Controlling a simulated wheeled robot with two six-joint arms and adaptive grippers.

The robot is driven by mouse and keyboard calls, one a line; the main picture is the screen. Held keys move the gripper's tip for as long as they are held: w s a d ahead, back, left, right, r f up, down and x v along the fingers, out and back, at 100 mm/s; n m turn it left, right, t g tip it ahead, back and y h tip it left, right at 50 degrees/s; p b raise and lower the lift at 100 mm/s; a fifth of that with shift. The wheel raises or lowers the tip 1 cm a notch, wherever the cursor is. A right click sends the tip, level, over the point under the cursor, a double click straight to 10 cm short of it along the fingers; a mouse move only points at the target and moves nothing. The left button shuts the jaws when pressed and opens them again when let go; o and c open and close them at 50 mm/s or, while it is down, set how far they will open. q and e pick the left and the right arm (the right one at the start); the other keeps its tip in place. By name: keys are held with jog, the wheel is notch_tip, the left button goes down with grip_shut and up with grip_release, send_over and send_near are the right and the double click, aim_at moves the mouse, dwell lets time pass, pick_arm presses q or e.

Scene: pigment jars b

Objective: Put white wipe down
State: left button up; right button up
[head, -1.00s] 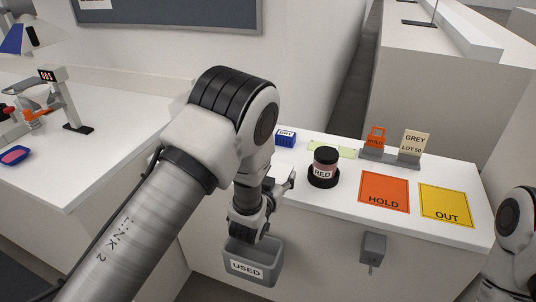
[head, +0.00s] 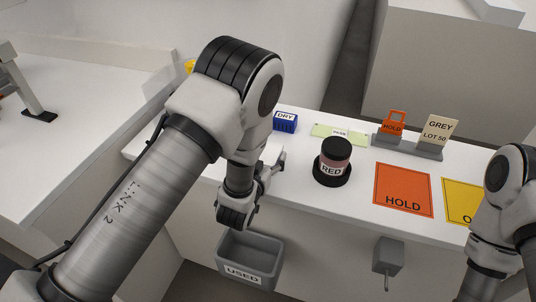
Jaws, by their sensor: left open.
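I cannot make out a white wipe in the head view. My left gripper (head: 275,166) is open over the front left part of the white counter (head: 300,205), left of the jar labelled RED. Its fingers are small and partly hidden by its own wrist, and I see nothing held between them. A grey bin labelled USED (head: 262,252) hangs on the counter's front below the left wrist. Its visible inside looks empty. My right arm shows at the right edge, with its gripper outside the picture.
The RED jar (head: 334,154) stands in a black holder. Behind are a blue DRY box (head: 286,122), a pale green mat (head: 325,130), an orange HOLD tag (head: 394,122) and a GREY LOT 50 card (head: 438,131). An orange HOLD mat (head: 403,182) and a yellow mat (head: 460,203) lie right.

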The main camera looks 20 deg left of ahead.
pick_arm(q)
jog(key=shift+s+r, duration=0.15)
jog(key=shift+s, duration=0.05)
jog(key=shift+w, duration=0.1)
jog(key=s+r, duration=0.2)
jog(key=s, duration=0.9)
jog(key=s+a+f+n+g+y, duration=0.1)
jog(key=s+a+f+g, duration=0.2)
jog(key=s+f+g, duration=0.5)
jog(key=s+a+f+g+y, duration=0.15)
jog(key=s+a+f, duration=0.3)
jog(key=f, duration=0.65)
jog(key=s+f+g, duration=0.1)
jog(key=s+g, duration=0.1)
jog(key=s, duration=0.2)
jog(key=s+f+g+h, duration=0.1)
jog(key=s+f+g, duration=0.1)
jog(key=s, duration=0.2)
jog(key=s+f+g+h, duration=0.1)
jog(key=s+g, duration=0.1)
jog(key=s, duration=0.2)
jog(key=shift+f+g, duration=0.35)
jog(key=shift+w, duration=0.1)
